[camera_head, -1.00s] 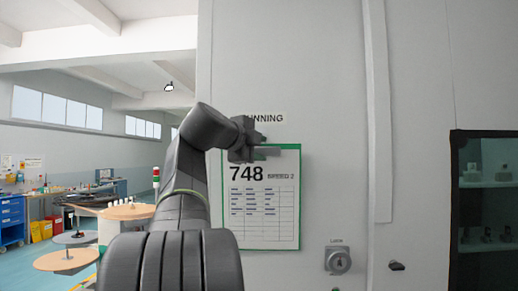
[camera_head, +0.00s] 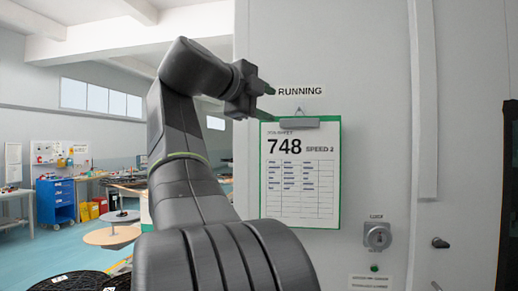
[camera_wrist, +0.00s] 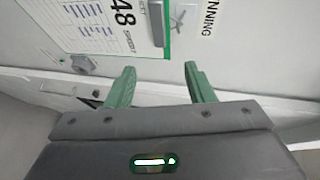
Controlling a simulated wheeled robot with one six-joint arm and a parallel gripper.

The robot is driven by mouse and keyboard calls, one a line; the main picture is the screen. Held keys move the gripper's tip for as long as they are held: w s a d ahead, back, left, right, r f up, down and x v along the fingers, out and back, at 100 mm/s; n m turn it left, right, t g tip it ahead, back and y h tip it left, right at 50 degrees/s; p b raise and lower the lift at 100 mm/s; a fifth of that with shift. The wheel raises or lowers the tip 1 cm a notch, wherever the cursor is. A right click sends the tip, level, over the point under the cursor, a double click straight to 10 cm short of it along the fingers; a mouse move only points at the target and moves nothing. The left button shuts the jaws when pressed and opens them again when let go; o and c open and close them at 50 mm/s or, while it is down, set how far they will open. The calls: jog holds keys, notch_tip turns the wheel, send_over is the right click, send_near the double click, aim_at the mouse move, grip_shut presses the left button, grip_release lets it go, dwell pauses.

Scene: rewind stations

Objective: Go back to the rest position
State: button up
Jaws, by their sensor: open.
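My gripper (camera_head: 268,101) is raised at the end of my bent arm, just above and left of a green-edged clipboard (camera_head: 340,190) on the pale cabinet front. Its two green fingers are apart, and nothing is between them in the wrist view (camera_wrist: 157,80). The clipboard's sheet reads 748 SPEED 2, with a grey clip (camera_head: 299,123) at its top. It also shows tilted in the wrist view (camera_wrist: 115,42), beyond the fingers. No marker of a rest position is visible.
A RUNNING label (camera_head: 300,92) is above the clipboard. A lock switch (camera_head: 377,236) and a dark knob (camera_head: 440,243) stick out from the cabinet at lower right. A round table (camera_head: 110,238), a blue drawer cabinet (camera_head: 55,202) and open floor lie at left.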

jog(key=shift+w+d, duration=0.1)
jog(key=p+x, duration=0.3)
jog(key=x, duration=0.7)
jog(key=shift+w+d, duration=0.25)
jog(key=shift+w, duration=0.05)
jog(key=shift+s, duration=0.1)
